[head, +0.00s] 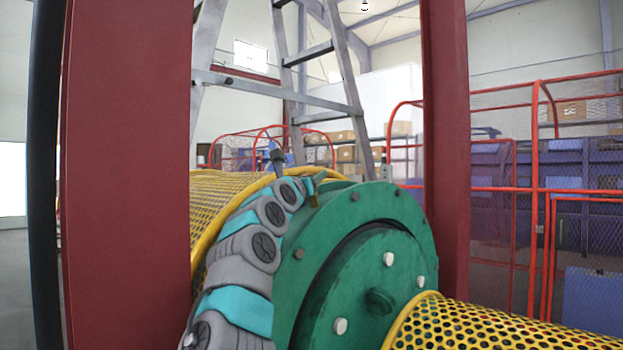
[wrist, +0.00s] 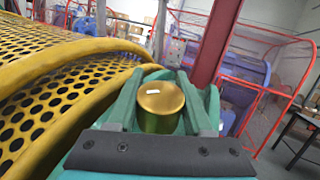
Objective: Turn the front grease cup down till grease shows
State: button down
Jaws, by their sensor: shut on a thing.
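The brass grease cup (wrist: 160,117) shows in the wrist view as a round golden cap with a small white mark on its flat top. My gripper (wrist: 161,86) has its two teal fingers on either side of the cup, shut on it. The cup's base and thread are hidden below the cap, and I cannot see any grease. In the head view, my grey and teal arm curves over the near side of the green round housing (head: 320,225), its end reaching the housing's top.
Yellow perforated guards lie left of the housing (wrist: 62,85) and at the lower right (head: 480,325). Dark red posts stand at left (head: 125,180) and right (head: 446,130). A stepladder (head: 325,75) stands behind. Red railings (head: 536,200) and blue bins are at the right.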

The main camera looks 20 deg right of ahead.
jog(key=shift+a, duration=0.1)
dwell(0.3)
jog(key=shift+c, duration=1.5)
grip_release()
jog(key=shift+r, duration=0.15)
jog(key=shift+r, duration=1.6)
jog(key=shift+s+a, duration=0.15)
jog(key=shift+s, duration=0.05)
jog(key=shift+s+a+r+b, duration=0.1)
jog(key=shift+s+a+b, duration=0.1)
jog(key=shift+s+b, duration=0.35)
jog(key=shift+s+a+b, duration=0.15)
jog(key=shift+s+b, duration=0.05)
jog(key=shift+s, duration=0.5)
jog(key=s+a+r+b, duration=0.1)
jog(key=s+a+b, duration=0.2)
jog(key=s, duration=0.9)
jog(key=shift+s+a+r, duration=0.15)
jog(key=shift+s+a, duration=0.05)
jog(key=shift+s, duration=0.05)
